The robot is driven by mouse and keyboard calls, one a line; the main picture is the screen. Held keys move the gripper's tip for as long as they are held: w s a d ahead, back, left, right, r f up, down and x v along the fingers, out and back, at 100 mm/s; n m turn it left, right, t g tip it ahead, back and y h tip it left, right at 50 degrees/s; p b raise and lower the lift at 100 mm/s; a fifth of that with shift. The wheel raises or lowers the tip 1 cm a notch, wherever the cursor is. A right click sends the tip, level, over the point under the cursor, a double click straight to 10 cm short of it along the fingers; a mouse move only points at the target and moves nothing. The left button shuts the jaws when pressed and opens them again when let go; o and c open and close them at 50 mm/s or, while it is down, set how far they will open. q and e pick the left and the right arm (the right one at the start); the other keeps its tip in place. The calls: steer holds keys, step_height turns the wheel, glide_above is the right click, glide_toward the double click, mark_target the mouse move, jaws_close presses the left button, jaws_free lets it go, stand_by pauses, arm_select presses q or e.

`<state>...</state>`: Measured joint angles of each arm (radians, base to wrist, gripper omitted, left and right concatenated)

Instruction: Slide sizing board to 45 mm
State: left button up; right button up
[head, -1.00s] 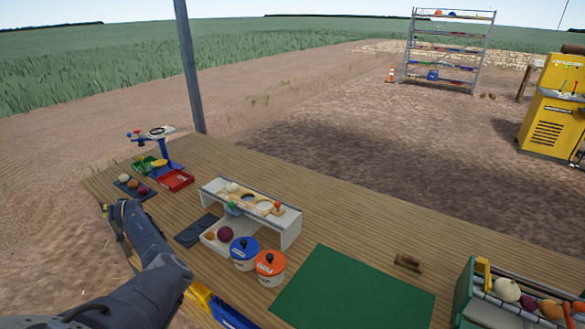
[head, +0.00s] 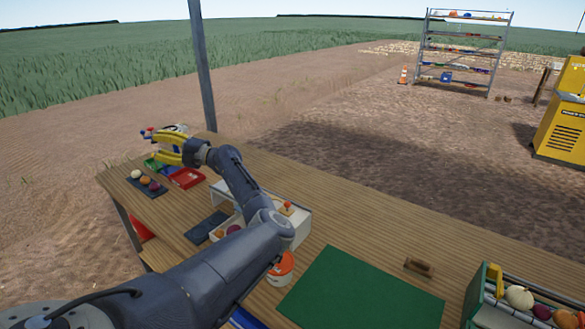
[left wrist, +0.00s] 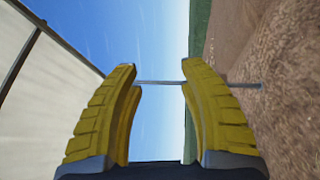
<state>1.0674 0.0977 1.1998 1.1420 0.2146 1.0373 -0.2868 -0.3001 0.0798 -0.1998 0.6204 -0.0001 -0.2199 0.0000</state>
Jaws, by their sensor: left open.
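The white sizing stand (head: 301,228) is on the wooden table, mostly behind my left arm. An orange-red knob (head: 287,205) shows on its top at the right end. The wooden board with round holes is almost wholly hidden, so its setting cannot be read. My left gripper (head: 156,146) has yellow fingers and is open and empty. It is raised near the table's far left corner, in front of the blue scale stand and away from the sizing stand. In the left wrist view the open fingers (left wrist: 157,76) face sky and a grey post. My right gripper is not seen.
A dark strip with several onions (head: 147,181) and a red tray (head: 186,178) lie at the far left. An orange-and-white jar (head: 281,268) stands beside my arm. A green mat (head: 360,290) covers the front middle. The table right of the stand is mostly clear.

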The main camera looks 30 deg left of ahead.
arm_select(q)
steer(key=d+f+n+h, duration=0.4)
steer(key=d+n+h, duration=0.3)
steer(key=d, duration=0.3)
steer(key=n+t+h, duration=0.5)
steer(key=t+h, duration=0.3)
steer(key=h, duration=0.3)
glide_above(292, 213)
steer(key=f, duration=1.8)
steer(key=shift+a, duration=0.2)
steer(key=c, duration=0.9)
jaws_close()
steer(key=shift+f, duration=0.15)
steer(key=shift+d, duration=0.15)
